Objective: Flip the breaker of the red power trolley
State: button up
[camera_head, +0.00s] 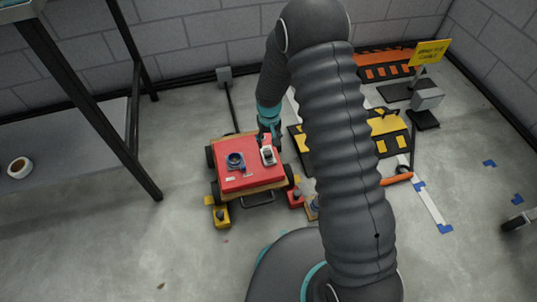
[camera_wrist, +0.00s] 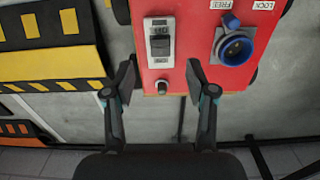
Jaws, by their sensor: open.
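The red power trolley (camera_head: 233,183) stands on the floor left of my arm in the head view. Its red top (camera_wrist: 193,22) also fills the upper middle of the wrist view. The breaker, a dark switch on a light plate (camera_head: 268,156), sits at the top's right side; it shows clearly in the wrist view (camera_wrist: 160,43). My gripper (camera_wrist: 160,76) is open and empty, its fingertips spread to either side just below the breaker in that view. I see no contact with the breaker. In the head view my gripper (camera_head: 268,138) is over the trolley's far right part.
A blue round socket (camera_wrist: 235,47) sits beside the breaker, and a small knob (camera_wrist: 162,87) is below it. Yellow chocks (camera_head: 221,216) stand by the wheels. A metal-legged table (camera_head: 70,95) is at left. Black-and-yellow striped pieces (camera_wrist: 50,60) lie close by.

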aim_at(269, 154)
notch_tip(269, 154, down, 9)
jog(key=shift+f, duration=0.1)
dwell(0.3)
